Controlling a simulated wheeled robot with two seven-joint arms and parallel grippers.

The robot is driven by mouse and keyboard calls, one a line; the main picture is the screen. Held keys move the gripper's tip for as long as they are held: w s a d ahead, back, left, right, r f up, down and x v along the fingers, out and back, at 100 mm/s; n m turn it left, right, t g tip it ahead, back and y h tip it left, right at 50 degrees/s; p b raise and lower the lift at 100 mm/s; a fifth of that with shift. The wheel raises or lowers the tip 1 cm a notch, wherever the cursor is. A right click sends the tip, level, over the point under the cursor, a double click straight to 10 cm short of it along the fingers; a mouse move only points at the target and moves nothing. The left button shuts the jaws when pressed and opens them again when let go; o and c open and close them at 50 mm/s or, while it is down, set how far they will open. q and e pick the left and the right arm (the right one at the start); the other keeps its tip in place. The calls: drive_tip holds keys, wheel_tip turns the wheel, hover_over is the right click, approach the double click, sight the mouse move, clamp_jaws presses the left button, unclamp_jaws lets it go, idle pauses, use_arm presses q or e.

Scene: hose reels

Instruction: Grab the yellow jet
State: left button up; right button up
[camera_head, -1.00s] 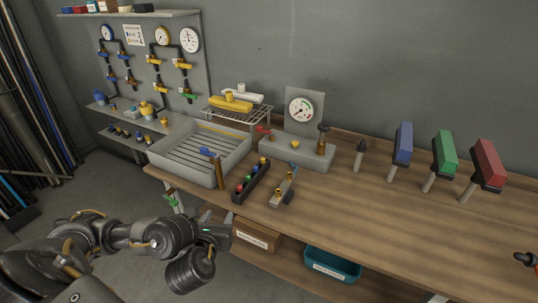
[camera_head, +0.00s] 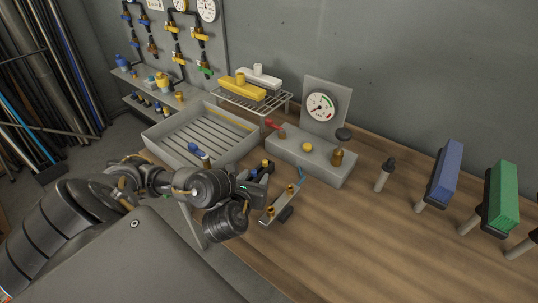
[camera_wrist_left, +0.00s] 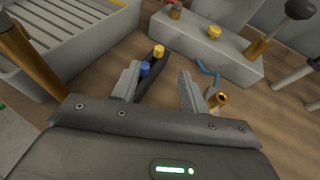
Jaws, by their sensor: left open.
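The yellow jet (camera_wrist_left: 159,51) stands at the far end of a dark rack (camera_wrist_left: 152,82), with a blue jet (camera_wrist_left: 145,68) just nearer. In the head view the yellow jet (camera_head: 266,163) shows small beyond my left gripper (camera_head: 256,187), which hides most of the rack. In the left wrist view my left gripper (camera_wrist_left: 158,74) is open, its two fingers apart on either side of the near part of the rack. The yellow jet appears beyond the fingertips, with nothing held between them. My right gripper is not in view.
A grey slatted tray (camera_head: 160,148) is left of the rack. A metal bar with brass fittings (camera_head: 279,206) lies close on the right. A grey test block (camera_head: 311,161) with a gauge (camera_head: 321,107) stands behind. The wooden bench (camera_head: 390,245) is clear at the front right.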

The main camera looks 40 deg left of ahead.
sight(265, 161)
use_arm(q)
drive_tip(key=shift+w+a+f+b, duration=0.5)
drive_tip(key=shift+w+f+b, duration=0.3)
drive_tip(key=shift+b, duration=0.4)
drive_tip(key=shift+w+a, duration=0.2)
drive_tip(key=shift+w, duration=0.4)
drive_tip(key=shift+w+a, duration=0.2)
drive_tip(key=shift+w, duration=0.4)
drive_tip(key=shift+w+a+f, duration=0.1)
drive_tip(key=shift+w, duration=0.15)
drive_tip(key=shift+w+a+f+b, duration=0.2)
drive_tip(key=shift+w+b, duration=0.1)
drive_tip(key=shift+b, duration=0.1)
drive_tip(key=b+x, duration=0.2)
drive_tip(key=x, duration=0.1)
drive_tip(key=shift+w+a+f, duration=0.1)
drive_tip(key=shift+w+f, duration=0.1)
drive_tip(key=shift+w, duration=0.15)
drive_tip(key=shift+w+a, duration=0.2)
drive_tip(key=shift+w, duration=0.15)
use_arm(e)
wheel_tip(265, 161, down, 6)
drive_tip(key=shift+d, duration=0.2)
use_arm(q)
clamp_jaws()
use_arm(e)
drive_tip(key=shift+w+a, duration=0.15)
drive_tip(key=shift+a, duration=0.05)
